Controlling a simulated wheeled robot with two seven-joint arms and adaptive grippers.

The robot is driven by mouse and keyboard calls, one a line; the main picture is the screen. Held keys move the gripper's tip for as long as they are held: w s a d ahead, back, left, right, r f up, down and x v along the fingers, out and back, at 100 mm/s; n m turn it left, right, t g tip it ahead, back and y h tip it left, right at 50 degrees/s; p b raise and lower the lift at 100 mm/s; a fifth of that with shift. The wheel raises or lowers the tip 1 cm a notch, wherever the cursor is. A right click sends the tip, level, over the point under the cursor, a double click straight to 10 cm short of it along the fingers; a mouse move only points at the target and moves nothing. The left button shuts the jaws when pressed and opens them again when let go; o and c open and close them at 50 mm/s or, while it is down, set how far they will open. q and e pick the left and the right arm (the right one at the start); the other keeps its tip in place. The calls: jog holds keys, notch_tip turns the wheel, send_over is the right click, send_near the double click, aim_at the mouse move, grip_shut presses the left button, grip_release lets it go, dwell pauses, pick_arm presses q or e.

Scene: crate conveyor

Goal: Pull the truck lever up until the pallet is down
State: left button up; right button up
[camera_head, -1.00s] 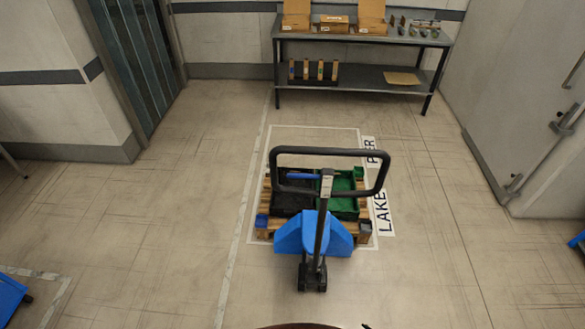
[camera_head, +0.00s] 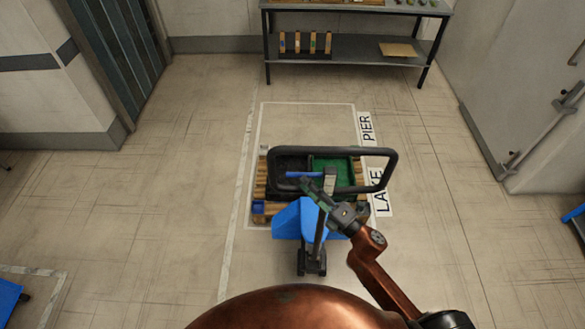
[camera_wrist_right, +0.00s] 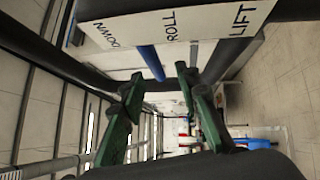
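The blue truck lever (camera_head: 303,174) sticks out leftward from the head of the black handle loop (camera_head: 392,170). In the right wrist view the lever (camera_wrist_right: 151,62) is a blue rod below a white plate (camera_wrist_right: 205,25) reading DOWN, ROLL and LIFT. My right gripper (camera_head: 312,184) is at the handle head, just below the lever. Its green fingers (camera_wrist_right: 160,82) are apart, with the rod near the gap, not visibly clamped. The wooden pallet (camera_head: 259,187) sits on the blue truck (camera_head: 291,220); its height above the floor is hard to tell. My left gripper is out of view.
A dark crate and a green crate (camera_head: 345,163) stand on the pallet, inside a white floor outline with LAKE and PIER labels (camera_head: 367,128). A grey shelf table (camera_head: 345,70) stands at the back wall.

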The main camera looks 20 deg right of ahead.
aim_at(294, 175)
jog(key=shift+w+a+r, duration=0.6)
jog(key=shift+a+r, duration=0.05)
jog(key=shift+a, duration=0.1)
jog(key=w, duration=0.1)
jog(key=w+a+p, duration=0.1)
jog(key=shift+w+f, duration=0.1)
jog(key=shift+w, duration=0.25)
jog(key=shift+w+a, duration=0.2)
jog(key=shift+w, duration=0.15)
jog(key=shift+a, duration=0.1)
jog(key=shift+w, duration=0.1)
jog(key=c, duration=0.4)
grip_shut()
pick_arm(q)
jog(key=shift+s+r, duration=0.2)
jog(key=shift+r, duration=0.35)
